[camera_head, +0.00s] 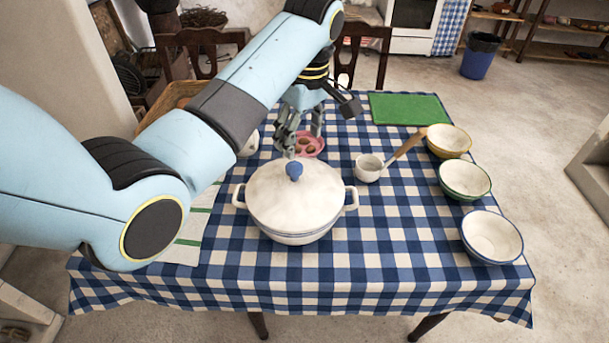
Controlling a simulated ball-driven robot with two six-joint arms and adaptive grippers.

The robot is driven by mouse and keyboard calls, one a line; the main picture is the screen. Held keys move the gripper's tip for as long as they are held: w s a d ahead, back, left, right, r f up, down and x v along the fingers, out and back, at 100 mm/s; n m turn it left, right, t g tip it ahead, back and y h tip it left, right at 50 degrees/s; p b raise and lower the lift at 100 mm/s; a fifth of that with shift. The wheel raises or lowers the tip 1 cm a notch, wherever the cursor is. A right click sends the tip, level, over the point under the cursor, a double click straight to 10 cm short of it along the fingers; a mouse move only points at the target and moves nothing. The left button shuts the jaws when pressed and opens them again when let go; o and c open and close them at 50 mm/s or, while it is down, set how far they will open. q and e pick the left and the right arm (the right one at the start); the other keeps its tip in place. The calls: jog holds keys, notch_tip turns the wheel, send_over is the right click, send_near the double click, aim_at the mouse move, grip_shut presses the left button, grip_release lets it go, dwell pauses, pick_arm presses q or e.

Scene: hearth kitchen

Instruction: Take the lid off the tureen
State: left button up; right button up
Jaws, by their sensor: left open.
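The white tureen (292,239) stands on the checked table, with a handle at each side. Its white lid (265,193) sits on top and covers the opening. A blue knob (294,171) stands up at the middle of the lid. My left arm reaches in from the left, and my left gripper (297,145) is open above and behind the knob in the picture. I cannot tell the exact gap between the fingers and the knob. My right gripper is not in view.
A white ladle (369,168) with a wooden handle lies right of the tureen. Three bowls, yellow-rimmed (449,139), green-rimmed (465,178) and blue-rimmed (491,236), line the right edge. A pink dish (316,139) and green board (408,109) are behind. The front cloth is clear.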

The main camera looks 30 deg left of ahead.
aim_at(294, 166)
pick_arm(q)
jog(key=f, duration=0.4)
jog(key=shift+s+a, duration=0.2)
jog(key=shift+a, duration=0.15)
jog(key=shift+f, duration=0.2)
jog(key=f, duration=0.2)
jog(key=a+f+p, duration=0.1)
jog(key=f, duration=0.1)
jog(key=shift+w+f, duration=0.15)
jog(key=shift+f, duration=0.1)
jog(key=shift+a+f, duration=0.1)
jog(key=shift+f, duration=0.2)
jog(key=shift+c, duration=1.4)
jog(key=c, duration=0.5)
grip_shut()
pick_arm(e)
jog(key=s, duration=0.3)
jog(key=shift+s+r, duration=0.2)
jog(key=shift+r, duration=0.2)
